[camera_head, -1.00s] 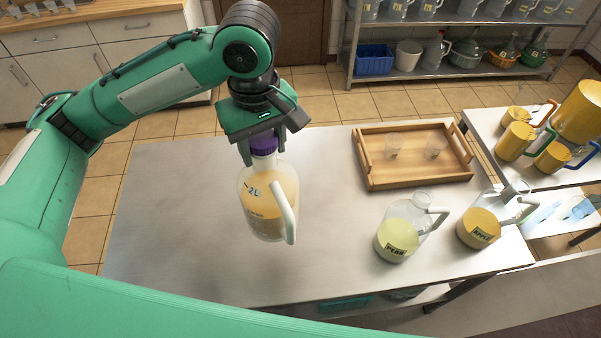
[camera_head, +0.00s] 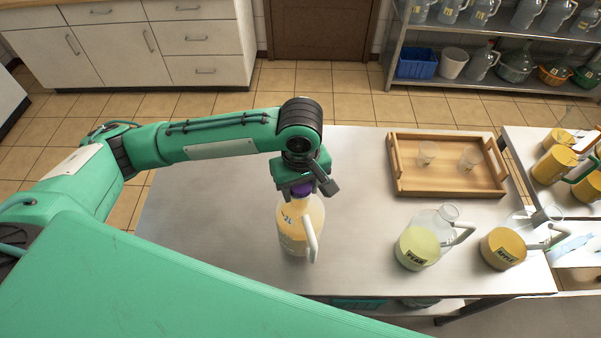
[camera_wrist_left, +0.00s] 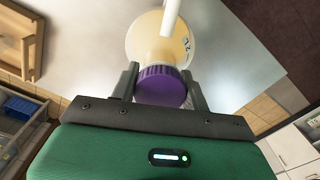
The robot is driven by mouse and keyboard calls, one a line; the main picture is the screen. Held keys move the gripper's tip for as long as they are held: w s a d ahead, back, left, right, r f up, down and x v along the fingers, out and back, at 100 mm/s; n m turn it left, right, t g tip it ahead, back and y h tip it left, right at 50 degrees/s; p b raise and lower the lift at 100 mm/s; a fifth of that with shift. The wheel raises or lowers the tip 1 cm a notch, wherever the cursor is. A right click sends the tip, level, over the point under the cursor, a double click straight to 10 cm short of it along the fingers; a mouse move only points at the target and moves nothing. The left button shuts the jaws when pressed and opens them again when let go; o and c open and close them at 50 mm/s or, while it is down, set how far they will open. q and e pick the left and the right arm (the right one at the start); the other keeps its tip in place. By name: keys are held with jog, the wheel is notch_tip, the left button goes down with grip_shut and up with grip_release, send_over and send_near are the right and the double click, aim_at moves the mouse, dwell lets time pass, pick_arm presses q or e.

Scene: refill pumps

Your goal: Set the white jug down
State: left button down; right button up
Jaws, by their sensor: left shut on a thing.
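The white jug (camera_head: 297,232) is a clear jug with a white handle, a purple cap, orange-yellow contents and a "2L" mark. In the head view it is upright over the left half of the steel table (camera_head: 215,215). My left gripper (camera_head: 302,190) is above it, shut on its purple cap. In the left wrist view the cap (camera_wrist_left: 161,86) sits between the two fingers, with the jug body (camera_wrist_left: 160,40) beyond it. Whether the jug's base touches the table I cannot tell. My right gripper is not in view.
A wooden tray (camera_head: 398,172) with two clear cups stands at the back right. A pear jug (camera_head: 418,248) and an apple jug (camera_head: 502,248) stand at the front right. Yellow jugs (camera_head: 553,164) are on the side table. The table left of my jug is clear.

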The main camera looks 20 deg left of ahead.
pick_arm(q)
jog(key=shift+f+p, duration=0.45)
jog(key=shift+f, duration=1.75)
jog(key=c, duration=0.7)
grip_release()
jog(key=shift+f, duration=0.1)
notch_tip(320, 180, up, 11)
jog(key=b, duration=0.3)
jog(key=shift+f, duration=0.15)
jog(key=shift+r, duration=0.7)
jog(key=shift+s+f, duration=0.1)
